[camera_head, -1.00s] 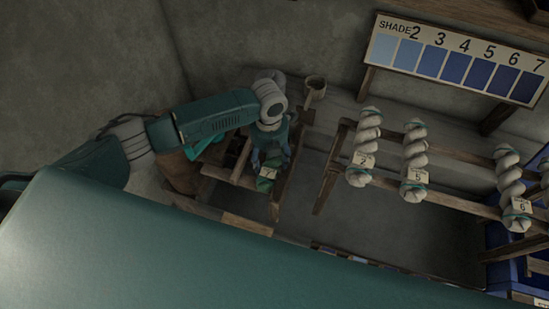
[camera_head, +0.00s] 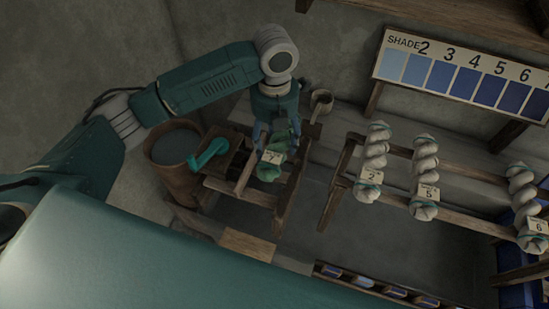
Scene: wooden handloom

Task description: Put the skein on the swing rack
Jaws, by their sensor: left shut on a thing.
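My left gripper (camera_head: 272,138) reaches down from above and is shut on a green skein (camera_head: 270,167) with a pale tag that seems to read 7. The skein is at a small wooden frame (camera_head: 245,195) left of the rack; whether it rests on the frame or hangs clear I cannot tell. The wooden rack (camera_head: 458,172) to the right carries white twisted skeins: one tagged 2 (camera_head: 371,165), one tagged 5 (camera_head: 426,180) and one tagged 6 (camera_head: 526,205). Which part is the swing rack is not clear. My right gripper is not in view.
A wooden bucket (camera_head: 178,150) and a teal crank handle (camera_head: 208,153) are left of the frame. A small cup (camera_head: 321,100) stands behind. A compartmented tray (camera_head: 375,283) lies at the front.

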